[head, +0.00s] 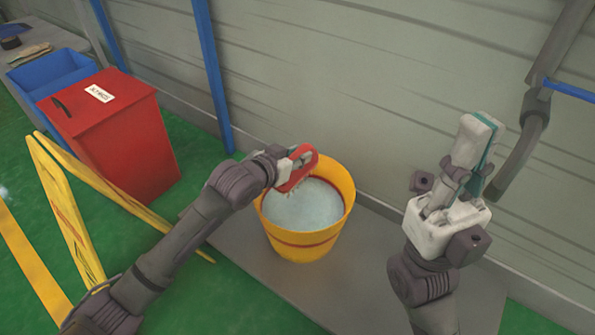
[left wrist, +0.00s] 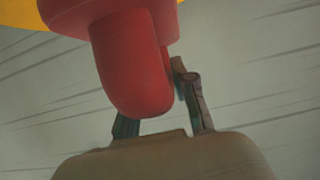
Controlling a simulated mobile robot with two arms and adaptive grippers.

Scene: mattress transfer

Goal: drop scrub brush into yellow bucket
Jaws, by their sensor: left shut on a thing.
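The scrub brush (head: 304,166) is red and held tilted at the upper left rim of the yellow bucket (head: 300,247). My left gripper (head: 287,165) is shut on it, over the bucket's opening. The bucket stands upright and holds a pale bluish, foamy-looking content. In the left wrist view the red brush handle (left wrist: 130,60) fills the middle, partly hiding the fingers; a strip of yellow shows at the top left corner. My right gripper (head: 478,150) is raised to the right, with pale and teal fingers pointing up; its opening is unclear.
A grey mat or platform (head: 345,285) lies under the bucket on the green floor. A red bin (head: 120,140) and blue bin (head: 50,78) stand at the left, beside a yellow folding frame (head: 65,205). A pale wall rises behind.

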